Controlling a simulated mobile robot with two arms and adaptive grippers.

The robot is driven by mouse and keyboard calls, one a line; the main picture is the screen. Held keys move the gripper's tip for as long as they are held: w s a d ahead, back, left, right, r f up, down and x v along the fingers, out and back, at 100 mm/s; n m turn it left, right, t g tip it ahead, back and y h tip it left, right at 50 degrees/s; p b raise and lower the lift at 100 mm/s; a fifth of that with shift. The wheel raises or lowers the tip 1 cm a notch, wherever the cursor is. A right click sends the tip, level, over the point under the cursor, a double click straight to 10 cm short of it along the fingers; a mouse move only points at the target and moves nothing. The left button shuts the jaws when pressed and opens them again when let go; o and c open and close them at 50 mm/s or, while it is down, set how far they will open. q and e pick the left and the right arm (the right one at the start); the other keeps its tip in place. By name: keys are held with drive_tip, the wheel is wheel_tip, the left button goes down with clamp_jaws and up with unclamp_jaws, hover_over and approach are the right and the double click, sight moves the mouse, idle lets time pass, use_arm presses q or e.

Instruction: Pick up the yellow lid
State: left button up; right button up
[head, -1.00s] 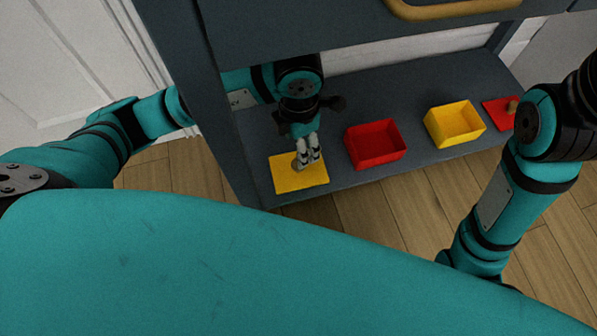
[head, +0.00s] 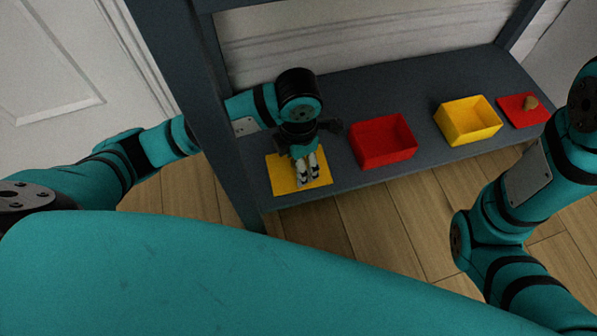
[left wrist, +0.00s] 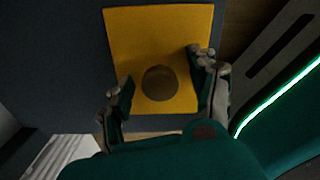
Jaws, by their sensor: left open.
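The yellow lid (head: 283,183) is a flat square lying on the lower shelf, at its left end. In the left wrist view the yellow lid (left wrist: 160,30) has a round knob (left wrist: 160,83) near its middle. My left gripper (head: 308,180) is over the lid, fingers pointing down. In the left wrist view its open fingers (left wrist: 163,92) stand on either side of the knob, with gaps visible between knob and fingers. In the head view the gripper hides the knob. My right gripper is outside both views.
A red open box (head: 383,143) stands right of the lid, then a yellow open box (head: 468,122), then a red lid (head: 522,108) with a knob. They share the grey shelf (head: 350,95). A dark upright post (head: 205,100) rises at the shelf's left end, close to my left arm.

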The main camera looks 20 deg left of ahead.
use_arm(q)
clamp_jaws()
idle(0.4)
drive_tip(key=shift+r, duration=0.15)
